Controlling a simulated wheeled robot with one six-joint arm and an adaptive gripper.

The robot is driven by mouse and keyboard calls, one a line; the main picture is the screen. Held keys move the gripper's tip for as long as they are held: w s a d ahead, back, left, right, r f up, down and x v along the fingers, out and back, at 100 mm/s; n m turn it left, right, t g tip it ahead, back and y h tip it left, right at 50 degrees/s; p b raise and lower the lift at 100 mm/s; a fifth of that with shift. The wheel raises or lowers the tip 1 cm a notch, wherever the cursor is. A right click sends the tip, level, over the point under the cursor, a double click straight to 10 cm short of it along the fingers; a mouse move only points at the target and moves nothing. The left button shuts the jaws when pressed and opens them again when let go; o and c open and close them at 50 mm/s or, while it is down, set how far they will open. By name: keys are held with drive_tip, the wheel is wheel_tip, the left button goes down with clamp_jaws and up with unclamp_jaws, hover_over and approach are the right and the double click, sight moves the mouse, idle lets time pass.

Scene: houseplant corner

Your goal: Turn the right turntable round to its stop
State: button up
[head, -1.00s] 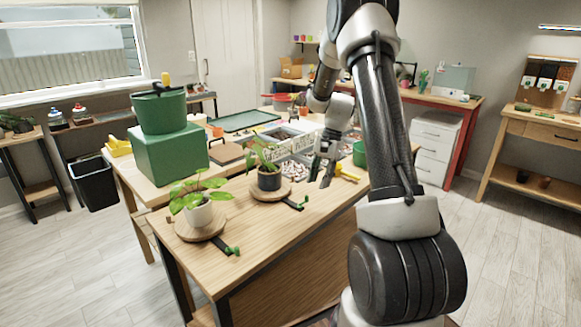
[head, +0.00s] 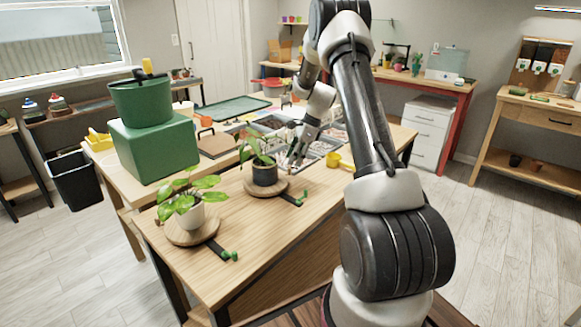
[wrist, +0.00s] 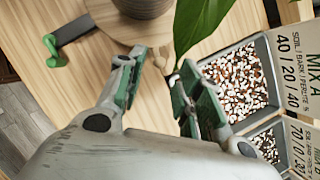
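The right turntable (head: 282,188) is a round wooden disc on the table, bearing a dark pot with a leafy plant (head: 264,172). A dark bar with a green end piece (head: 300,198) sticks out at its near right. In the wrist view the turntable (wrist: 160,30) is at the top, the green piece (wrist: 54,54) at its left. My gripper (head: 296,160) is at the disc's far right side. In the wrist view my gripper (wrist: 157,75) is open, its fingers apart at the disc's edge. A small wooden nub (wrist: 163,57) shows between the fingers; contact cannot be told.
The left turntable (head: 212,228) with a white-potted plant stands nearer. Trays of soil mix (wrist: 268,85) lie just right of my gripper, with a leaf (wrist: 200,20) overhanging. A yellow scoop (head: 335,160) lies to the right. The table's front is clear.

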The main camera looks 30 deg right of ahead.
drive_tip(key=shift+x, duration=2.2)
clamp_jaws()
